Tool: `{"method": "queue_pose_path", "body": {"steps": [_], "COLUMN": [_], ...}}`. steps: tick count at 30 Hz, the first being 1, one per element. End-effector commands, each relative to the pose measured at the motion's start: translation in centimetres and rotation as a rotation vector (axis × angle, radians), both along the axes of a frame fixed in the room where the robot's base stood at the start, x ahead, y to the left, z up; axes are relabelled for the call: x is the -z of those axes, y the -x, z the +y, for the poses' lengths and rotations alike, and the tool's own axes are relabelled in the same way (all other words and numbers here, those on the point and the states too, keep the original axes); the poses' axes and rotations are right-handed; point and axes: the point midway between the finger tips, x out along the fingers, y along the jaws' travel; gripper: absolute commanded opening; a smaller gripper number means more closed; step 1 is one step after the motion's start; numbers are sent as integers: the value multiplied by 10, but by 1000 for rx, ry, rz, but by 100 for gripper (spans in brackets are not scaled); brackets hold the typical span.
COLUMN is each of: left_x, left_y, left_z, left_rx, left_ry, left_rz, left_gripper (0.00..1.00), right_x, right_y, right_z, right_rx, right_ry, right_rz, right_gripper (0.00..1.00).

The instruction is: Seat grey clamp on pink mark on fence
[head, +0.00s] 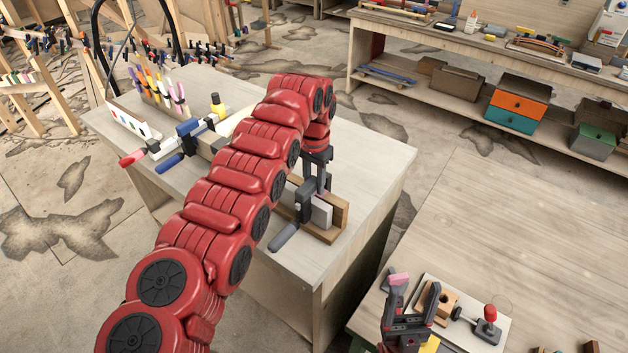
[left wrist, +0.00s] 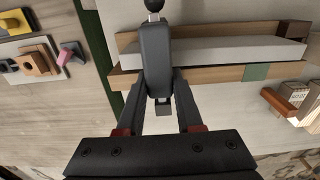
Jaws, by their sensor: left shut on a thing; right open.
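The grey clamp (head: 303,197) is at the near end of the wooden fence (head: 338,217), its handle (head: 284,237) pointing down and left. My left gripper (head: 318,183) is shut on it from above. In the left wrist view my left gripper (left wrist: 160,108) has its fingers on both sides of the dark clamp body (left wrist: 155,55), which overlaps the fence (left wrist: 205,73). I cannot tell whether the clamp touches the fence. A green mark shows on the fence (left wrist: 256,72); no pink mark is visible. My right gripper (head: 407,312) is open, over the right-hand table.

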Motion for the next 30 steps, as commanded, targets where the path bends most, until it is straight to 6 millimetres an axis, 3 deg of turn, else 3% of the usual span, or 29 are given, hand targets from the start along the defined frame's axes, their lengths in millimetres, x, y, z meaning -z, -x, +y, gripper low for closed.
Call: {"method": "queue_pose_path", "body": {"steps": [28, 29, 30], "left_x": [10, 10, 10], "left_y": [-1, -1, 0], "left_z": [0, 0, 0], "left_rx": [0, 0, 0], "left_ry": [0, 0, 0], "left_rz": [-2, -2, -2], "left_gripper": [0, 38, 46], "right_x": [9, 9, 9], "right_y": [0, 0, 0], "right_z": [0, 0, 0], "right_rx": [0, 0, 0], "right_ry": [0, 0, 0], "right_rz": [0, 0, 0], "right_gripper": [68, 68, 68]}}
